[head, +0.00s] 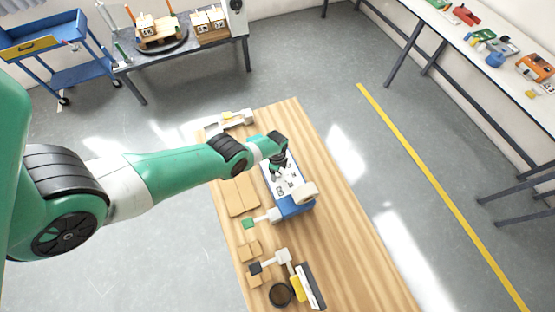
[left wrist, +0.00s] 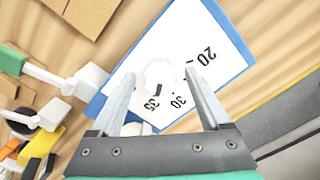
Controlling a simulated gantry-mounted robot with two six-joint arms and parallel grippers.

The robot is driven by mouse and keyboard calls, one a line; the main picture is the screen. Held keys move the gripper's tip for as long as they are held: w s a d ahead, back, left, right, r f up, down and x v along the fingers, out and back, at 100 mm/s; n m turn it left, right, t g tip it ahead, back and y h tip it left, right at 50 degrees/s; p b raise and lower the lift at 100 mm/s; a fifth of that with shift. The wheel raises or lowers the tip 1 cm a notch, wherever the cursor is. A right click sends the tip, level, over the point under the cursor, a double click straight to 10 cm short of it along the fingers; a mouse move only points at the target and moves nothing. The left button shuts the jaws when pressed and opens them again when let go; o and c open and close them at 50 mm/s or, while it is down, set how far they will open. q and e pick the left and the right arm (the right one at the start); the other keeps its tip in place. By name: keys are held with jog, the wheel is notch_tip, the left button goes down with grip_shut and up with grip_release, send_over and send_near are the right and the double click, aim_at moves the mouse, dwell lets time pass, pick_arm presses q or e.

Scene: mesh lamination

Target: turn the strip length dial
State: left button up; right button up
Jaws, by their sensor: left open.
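The strip length dial (left wrist: 158,75) is a round white knob with a dark pointer mark. It sits on a white panel with blue edges (left wrist: 203,28), printed with 20, 30 and 35. The pointer lies on the side of the 35 and 30. My left gripper (left wrist: 159,86) is open, one finger on each side of the knob in the left wrist view. I cannot tell whether the fingers touch it. In the head view my left gripper (head: 277,172) is over the panel (head: 287,186) and hides part of it. My right gripper is not in view.
A white roll (head: 306,191) and blue block (head: 294,207) stand at the panel's near end. Brown sheets (head: 240,197) lie left of it. Small tools and a dark round dish (head: 280,294) are nearer. The wooden table's right side (head: 345,230) is clear.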

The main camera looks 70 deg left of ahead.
pick_arm(q)
grip_shut()
dwell(0.3)
jog(key=shift+n, duration=0.3)
jog(key=n, duration=0.5)
jog(key=shift+d, duration=0.15)
jog(key=n, duration=0.6)
jog(key=shift+d, duration=0.1)
jog(key=n, duration=0.6)
jog(key=shift+n, duration=0.4)
jog(key=n, duration=0.5)
jog(key=shift+w+d+n, duration=0.1)
jog(key=shift+w+n, duration=0.05)
jog(key=shift+n, duration=0.15)
